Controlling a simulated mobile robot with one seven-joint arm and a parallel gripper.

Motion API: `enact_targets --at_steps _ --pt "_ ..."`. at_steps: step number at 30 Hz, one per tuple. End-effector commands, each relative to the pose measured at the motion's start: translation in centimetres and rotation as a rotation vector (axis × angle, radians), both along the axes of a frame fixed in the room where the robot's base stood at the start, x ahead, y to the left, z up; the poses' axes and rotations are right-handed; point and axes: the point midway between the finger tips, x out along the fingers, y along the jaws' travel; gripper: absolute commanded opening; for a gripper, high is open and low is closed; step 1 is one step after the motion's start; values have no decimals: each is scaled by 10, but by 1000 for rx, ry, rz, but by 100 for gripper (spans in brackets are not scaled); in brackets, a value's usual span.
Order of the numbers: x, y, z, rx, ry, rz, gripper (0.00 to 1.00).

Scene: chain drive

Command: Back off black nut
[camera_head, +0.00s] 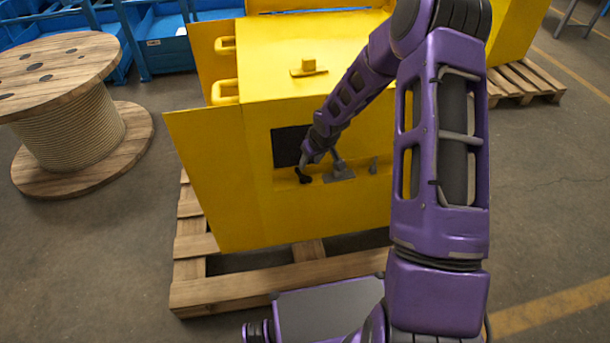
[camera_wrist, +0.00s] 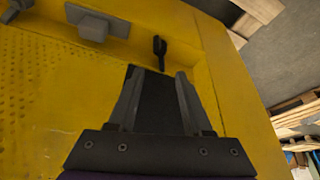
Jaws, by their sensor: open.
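A small black part, which I take to be the black nut (camera_head: 303,175), sits on the front ledge of the yellow housing (camera_head: 240,190). In the wrist view the same black part (camera_wrist: 159,48) stands just beyond my fingertips, roughly centred between them and apart from them. My gripper (camera_wrist: 158,76) is open, with nothing seen held between its fingers. In the head view my gripper (camera_head: 318,157) is small and partly hidden by my wrist, in front of the housing beside the black part. The nut's thread and exact shape are too small to tell.
A dark square opening or panel (camera_head: 288,148) lies above. The housing stands on a wooden pallet (camera_head: 215,293). A cable spool (camera_head: 70,125) stands left.

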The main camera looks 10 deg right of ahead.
Motion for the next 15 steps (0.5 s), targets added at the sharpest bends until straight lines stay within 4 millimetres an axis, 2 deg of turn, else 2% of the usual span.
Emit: enact_targets --at_steps 1,6,9,15 --pt "4 2 -14 0 2 1 50" --pt "17 6 -47 0 2 1 50" --pt "23 8 -61 -1 2 1 50" --pt "30 10 -78 0 1 0 50"
